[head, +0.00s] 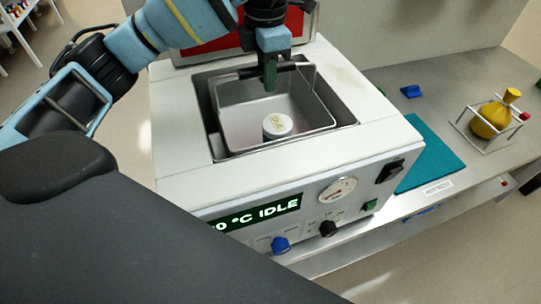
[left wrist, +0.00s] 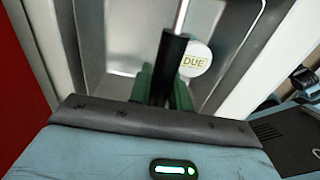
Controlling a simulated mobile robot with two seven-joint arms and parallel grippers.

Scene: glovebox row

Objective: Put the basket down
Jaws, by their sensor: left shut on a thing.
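The metal basket (head: 247,133) hangs or sits within the rectangular well of the white bath unit (head: 180,145); I cannot tell whether it touches the bottom. A round white-lidded container (head: 277,125) with yellowish lettering is inside the basket; it also shows in the left wrist view (left wrist: 196,58), reading "DUE". My left gripper (head: 270,84) points down over the far side of the basket. Its green fingers are shut on the basket's dark handle grip (left wrist: 172,55). My right gripper is in neither view.
The unit's front has a display (head: 255,212) reading "°C IDLE", a dial (head: 336,188) and knobs. On the bench to the right are a teal mat (head: 430,153), a small blue object (head: 411,91) and a yellow flask (head: 490,118) in a wire frame. A red panel stands behind the well.

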